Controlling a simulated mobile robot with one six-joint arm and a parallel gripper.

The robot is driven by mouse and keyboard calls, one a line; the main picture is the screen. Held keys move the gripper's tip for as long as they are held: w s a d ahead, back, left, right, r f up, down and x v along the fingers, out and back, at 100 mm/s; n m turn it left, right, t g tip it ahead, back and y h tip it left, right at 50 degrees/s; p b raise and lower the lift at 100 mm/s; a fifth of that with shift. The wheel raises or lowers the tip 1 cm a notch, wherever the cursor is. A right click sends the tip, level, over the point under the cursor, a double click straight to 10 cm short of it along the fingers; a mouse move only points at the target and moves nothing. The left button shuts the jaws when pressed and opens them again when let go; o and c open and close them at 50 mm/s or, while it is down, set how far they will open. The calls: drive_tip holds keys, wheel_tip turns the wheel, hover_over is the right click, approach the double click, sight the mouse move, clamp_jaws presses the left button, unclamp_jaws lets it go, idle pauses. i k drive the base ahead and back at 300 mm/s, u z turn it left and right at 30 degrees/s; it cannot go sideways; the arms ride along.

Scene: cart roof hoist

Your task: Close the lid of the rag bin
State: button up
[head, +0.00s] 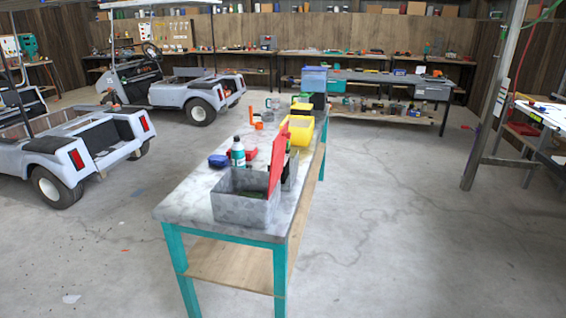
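A grey bin (240,212), which looks like the rag bin, stands on the near end of the long workbench (180,208). Its top is open and something greenish shows inside. A red lid (278,158) stands up steeply at the bin's right side, tilted slightly to the right. The hinge is too small to make out. My gripper is not in view.
Behind the bin are a teal-labelled bottle (238,152), a blue item (218,161) and a yellow bin (300,132). A dark container sits close to the lid's right. Golf carts (85,150) stand at left, a steel post (495,95) at right. Floor beside the bench is clear.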

sight(278, 144)
drive_tip(key=u, duration=0.1)
drive_tip(key=i, duration=1.05)
drive_tip(key=u, duration=0.45)
